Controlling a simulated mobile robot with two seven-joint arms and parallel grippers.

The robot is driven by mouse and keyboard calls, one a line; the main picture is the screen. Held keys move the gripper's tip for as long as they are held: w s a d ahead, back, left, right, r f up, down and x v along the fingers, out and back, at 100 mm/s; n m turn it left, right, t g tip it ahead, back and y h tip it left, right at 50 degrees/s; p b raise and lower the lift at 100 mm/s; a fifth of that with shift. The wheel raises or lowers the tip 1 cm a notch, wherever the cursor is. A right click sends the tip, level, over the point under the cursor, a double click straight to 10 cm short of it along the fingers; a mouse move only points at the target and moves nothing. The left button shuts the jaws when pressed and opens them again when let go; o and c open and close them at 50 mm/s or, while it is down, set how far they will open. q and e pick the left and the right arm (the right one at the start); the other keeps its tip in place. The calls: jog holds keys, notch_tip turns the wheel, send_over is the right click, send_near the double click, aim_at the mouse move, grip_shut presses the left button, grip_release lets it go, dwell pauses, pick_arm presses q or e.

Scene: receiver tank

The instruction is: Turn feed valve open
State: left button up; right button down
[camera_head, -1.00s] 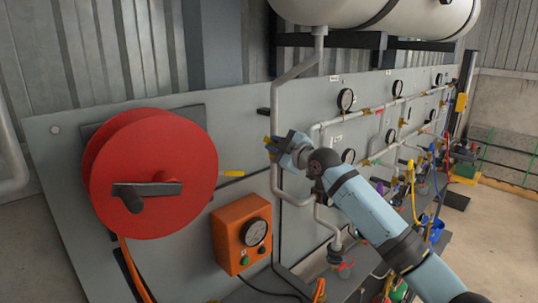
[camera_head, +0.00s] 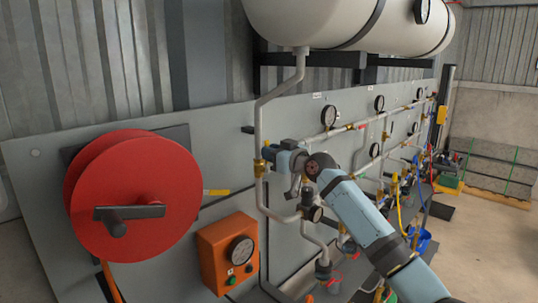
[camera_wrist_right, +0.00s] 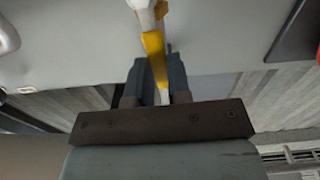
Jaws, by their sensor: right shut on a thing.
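The feed valve is on the grey vertical pipe, left of my right gripper in the head view; its brass-coloured body (camera_head: 259,168) shows there. My right gripper (camera_head: 272,158) is at this valve. In the right wrist view, the valve's yellow lever (camera_wrist_right: 154,50) runs down from the pale pipe fitting at the top edge. The dark fingers (camera_wrist_right: 162,80) are shut on the lever, one on each side. In the head view the gripper hides most of the lever, so its angle to the pipe cannot be told there. My left gripper is not in view.
A red hose reel (camera_head: 130,190) with a dark crank is left of the valve. An orange box (camera_head: 228,252) with a gauge is below. A white tank (camera_head: 345,22) hangs above. Pipes, gauges and hoses crowd the panel on the right.

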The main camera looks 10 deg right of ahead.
jog(key=shift+w+d+m, duration=0.1)
jog(key=shift+d+m, duration=0.05)
jog(key=shift+m, duration=0.25)
jog(key=c, duration=1.1)
grip_release()
jog(key=shift+o, duration=0.2)
jog(key=b+v, duration=0.3)
jog(key=v, duration=1)
jog(key=shift+s+d, duration=0.25)
jog(key=shift+s, duration=0.05)
